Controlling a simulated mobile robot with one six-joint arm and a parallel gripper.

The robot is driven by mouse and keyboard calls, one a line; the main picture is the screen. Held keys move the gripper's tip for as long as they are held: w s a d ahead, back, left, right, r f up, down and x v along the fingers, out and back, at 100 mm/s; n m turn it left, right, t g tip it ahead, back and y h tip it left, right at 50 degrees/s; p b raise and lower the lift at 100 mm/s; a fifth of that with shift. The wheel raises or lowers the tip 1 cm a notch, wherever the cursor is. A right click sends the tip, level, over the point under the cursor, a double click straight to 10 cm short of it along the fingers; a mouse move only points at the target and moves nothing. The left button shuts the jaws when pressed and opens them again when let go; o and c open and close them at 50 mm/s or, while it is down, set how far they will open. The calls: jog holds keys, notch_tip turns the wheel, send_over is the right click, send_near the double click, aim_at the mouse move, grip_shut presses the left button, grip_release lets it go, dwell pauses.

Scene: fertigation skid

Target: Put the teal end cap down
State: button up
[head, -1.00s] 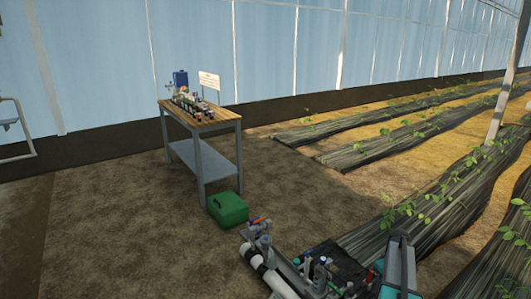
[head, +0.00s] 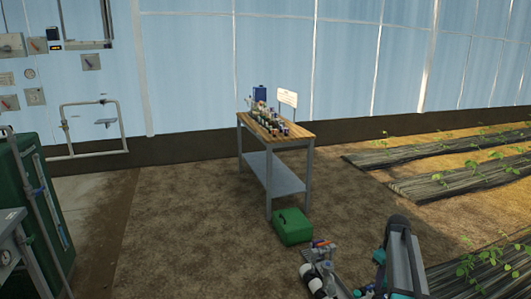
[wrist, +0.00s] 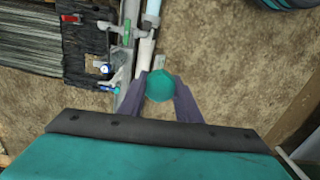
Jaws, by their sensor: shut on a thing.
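The teal end cap (wrist: 159,86) is a small faceted teal disc in the wrist view. My gripper (wrist: 161,84) is shut on it, with one dark purple finger on each side. Cap and fingers are in the air over brown soil, close to a white pipe of the skid in the picture. In the head view my arm shows at the bottom right, but the fingertips and the cap cannot be made out there.
A wooden-topped bench (head: 297,139) holding several bottles stands mid-picture, with a sign behind it. A green canister (head: 293,227) sits on the soil by its leg. Skid pipework (head: 318,272) is at the bottom. A green tank (head: 38,215) stands left. Bare soil lies left of the bench.

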jog(key=a+r+n+p, duration=0.1)
jog(key=a+r+p, duration=0.1)
jog(key=a+r, duration=0.9)
jog(key=a+r+n+p, duration=0.15)
jog(key=a+r, duration=0.35)
jog(key=a, duration=1.1)
jog(key=shift+m, duration=0.55)
jog(key=s, duration=0.3)
jog(key=s+a+r, duration=0.1)
jog(key=s, duration=0.1)
jog(key=shift+s+a+r, duration=0.1)
jog(key=s+f+m, duration=0.5)
jog(key=s+f, duration=0.1)
jog(key=f, duration=0.6)
jog(key=shift+s+f+m, duration=0.25)
jog(key=shift+s+m, duration=0.05)
jog(key=shift+m, duration=0.1)
jog(key=shift+s, duration=0.15)
